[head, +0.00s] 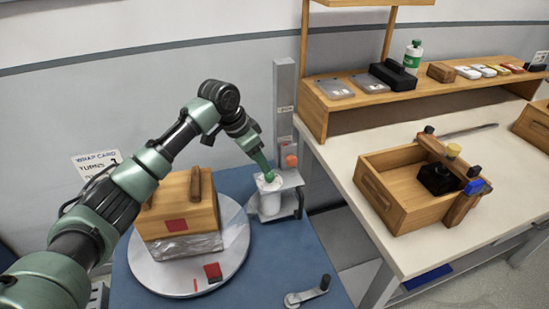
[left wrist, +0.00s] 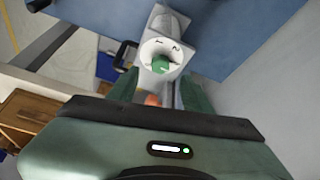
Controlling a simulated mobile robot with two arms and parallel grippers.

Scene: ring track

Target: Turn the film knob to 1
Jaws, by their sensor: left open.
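The film knob (left wrist: 160,66) is green and sits on a round white dial (left wrist: 148,50) with small dark marks, in the left wrist view. I cannot read clearly which mark the knob points at. In the head view the dial tops the white film roll (head: 269,199) in its grey holder, and my gripper hides the knob. My left gripper (head: 263,172) reaches down to it from above. In the left wrist view its fingers (left wrist: 158,84) are apart, one on each side of the knob's near edge; contact cannot be told. My right gripper is in neither view.
A wooden box (head: 178,213) with clear film round its base stands on the round turntable (head: 231,258). A grey post (head: 284,100) and an orange knob (head: 291,161) are close to my gripper. A crank (head: 307,292) lies in front. A workbench (head: 345,165) stands right.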

